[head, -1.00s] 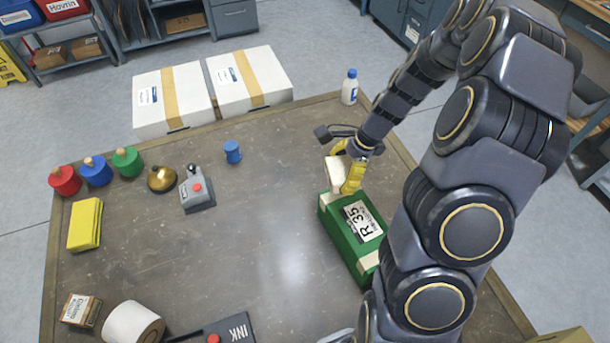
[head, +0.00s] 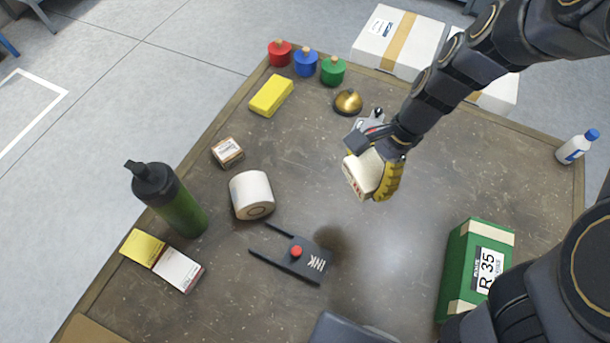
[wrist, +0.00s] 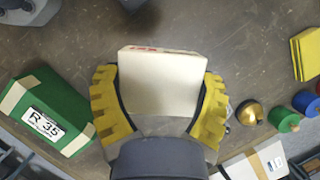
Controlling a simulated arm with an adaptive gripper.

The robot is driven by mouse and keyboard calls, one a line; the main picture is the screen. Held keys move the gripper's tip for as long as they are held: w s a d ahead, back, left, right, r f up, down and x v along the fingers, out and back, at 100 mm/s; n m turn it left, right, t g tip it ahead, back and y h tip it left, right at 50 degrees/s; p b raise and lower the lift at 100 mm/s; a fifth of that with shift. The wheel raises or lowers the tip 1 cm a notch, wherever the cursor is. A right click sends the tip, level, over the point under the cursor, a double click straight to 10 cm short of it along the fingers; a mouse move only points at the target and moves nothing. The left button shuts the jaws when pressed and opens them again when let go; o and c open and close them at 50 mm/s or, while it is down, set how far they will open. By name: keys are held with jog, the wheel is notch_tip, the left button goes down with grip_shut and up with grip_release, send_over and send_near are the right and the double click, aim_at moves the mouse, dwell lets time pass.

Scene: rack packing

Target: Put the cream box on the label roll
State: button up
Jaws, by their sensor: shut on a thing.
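The cream box (head: 360,172) is a small pale block with red print. My gripper (head: 375,180) is shut on it, and the box appears raised above the table. In the wrist view the cream box (wrist: 160,85) sits between the two yellow fingers of my gripper (wrist: 158,100). The label roll (head: 250,188) is a white cylinder lying on its side on the table, to the left of my gripper and apart from it. Its round end with a ring faces the front. The wrist view does not clearly show the roll.
A green box marked R 35 (head: 478,270) stands at the right. A dark green bottle (head: 172,200) stands left. The table centre is largely clear.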

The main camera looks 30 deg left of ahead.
jog(key=s+a+r+n+g+h, duration=0.1)
jog(key=s+a+r+n+h, duration=0.1)
jog(key=s+a+n, duration=0.35)
jog(key=s+a+r+n+h, duration=0.1)
jog(key=s+a+n, duration=0.15)
jog(key=s, duration=0.55)
send_over(246, 192)
jog(key=f, duration=0.9)
jog(key=shift+w+d, duration=0.25)
jog(key=shift+w, duration=0.1)
jog(key=shift+w+a+f, duration=0.1)
jog(key=shift+a+f, duration=0.1)
jog(key=shift+f, duration=1.75)
jog(key=shift+f, duration=0.15)
jog(key=o, duration=1.1)
